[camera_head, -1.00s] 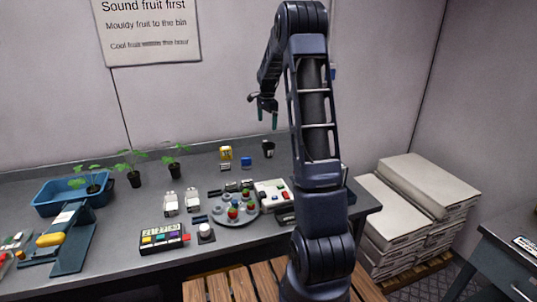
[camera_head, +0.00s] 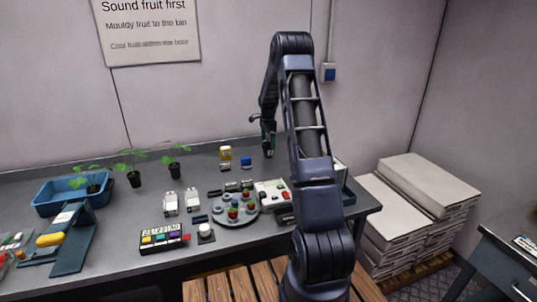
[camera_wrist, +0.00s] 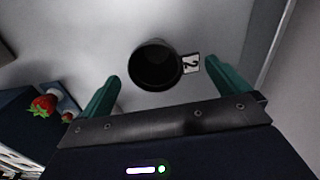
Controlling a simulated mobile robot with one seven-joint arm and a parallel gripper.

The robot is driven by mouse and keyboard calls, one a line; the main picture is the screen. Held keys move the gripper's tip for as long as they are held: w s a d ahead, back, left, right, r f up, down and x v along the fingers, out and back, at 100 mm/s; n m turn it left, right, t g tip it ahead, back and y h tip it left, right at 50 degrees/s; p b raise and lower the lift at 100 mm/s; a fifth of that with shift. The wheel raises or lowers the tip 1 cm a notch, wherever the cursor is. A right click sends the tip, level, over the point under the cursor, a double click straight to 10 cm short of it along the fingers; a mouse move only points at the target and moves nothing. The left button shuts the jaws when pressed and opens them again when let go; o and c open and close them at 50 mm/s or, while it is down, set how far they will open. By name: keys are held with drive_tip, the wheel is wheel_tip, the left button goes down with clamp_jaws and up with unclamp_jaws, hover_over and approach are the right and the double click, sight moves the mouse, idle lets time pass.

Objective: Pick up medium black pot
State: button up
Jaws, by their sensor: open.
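A black pot (camera_wrist: 150,72) with a small white tag (camera_wrist: 190,64) on its side stands on the grey table in the wrist view. I look down into its dark, empty-looking opening. My gripper (camera_wrist: 163,71) is open, with one green finger to each side of the pot in the picture. The fingers are not touching it; the remaining height is hard to judge. In the head view my gripper (camera_head: 268,146) hangs over the back of the table and mostly hides this pot. Two other black pots, with seedlings, stand to the left: one (camera_head: 134,180) and another (camera_head: 174,170).
A yellow item (camera_head: 225,153) and a blue item (camera_head: 246,162) stand just left of my gripper. A round tray (camera_head: 235,222) with berries and a pale box (camera_head: 271,195) lie in front. A strawberry (camera_wrist: 43,105) shows at the wrist view's left.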

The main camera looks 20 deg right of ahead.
sight(268, 152)
drive_tip(key=shift+w+f, duration=0.15)
drive_tip(key=shift+f, duration=1.2)
drive_tip(key=shift+w+f, duration=0.1)
drive_tip(key=shift+f, duration=1.2)
drive_tip(key=c, duration=0.9)
